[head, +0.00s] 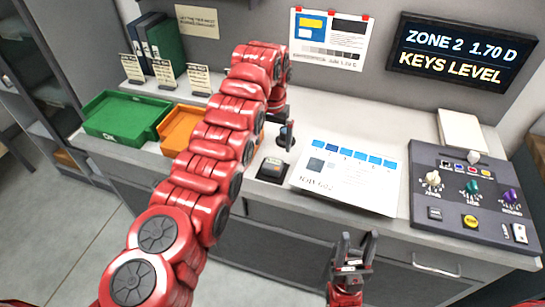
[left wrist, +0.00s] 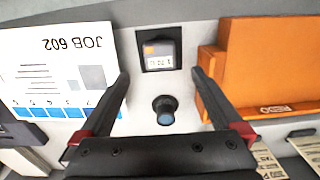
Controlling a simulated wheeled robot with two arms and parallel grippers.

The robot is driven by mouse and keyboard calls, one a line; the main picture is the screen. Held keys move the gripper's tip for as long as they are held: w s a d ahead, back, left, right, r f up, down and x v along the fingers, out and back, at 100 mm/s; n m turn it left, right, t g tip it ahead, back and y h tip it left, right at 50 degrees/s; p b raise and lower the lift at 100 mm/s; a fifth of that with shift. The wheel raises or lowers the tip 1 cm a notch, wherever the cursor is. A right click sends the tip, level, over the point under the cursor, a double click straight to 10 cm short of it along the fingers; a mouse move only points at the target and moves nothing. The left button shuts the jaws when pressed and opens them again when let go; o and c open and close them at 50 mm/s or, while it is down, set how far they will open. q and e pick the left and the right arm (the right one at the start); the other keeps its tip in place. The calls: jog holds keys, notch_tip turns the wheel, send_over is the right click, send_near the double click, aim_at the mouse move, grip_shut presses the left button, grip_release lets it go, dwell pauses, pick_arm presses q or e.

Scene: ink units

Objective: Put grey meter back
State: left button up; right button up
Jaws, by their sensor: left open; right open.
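The grey meter (left wrist: 159,55), with a small display and an orange mark, sits in a dark square holder on the counter. In the head view the meter (head: 272,168) lies left of the job sheet. My left gripper (left wrist: 160,78) is open, its fingers apart over the counter with the meter between and beyond the tips; nothing is held. In the head view my left gripper (head: 285,138) is partly hidden by its arm. My right gripper (head: 354,252) is open and empty in front of the counter's front edge.
A dark round stand with a blue top (left wrist: 165,110) is close to the meter. An orange tray (head: 178,125) and a green tray (head: 125,118) stand left. The job sheet (head: 345,178) and the knob console (head: 470,205) are right.

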pick_arm(q)
jog(key=shift+r, duration=0.95)
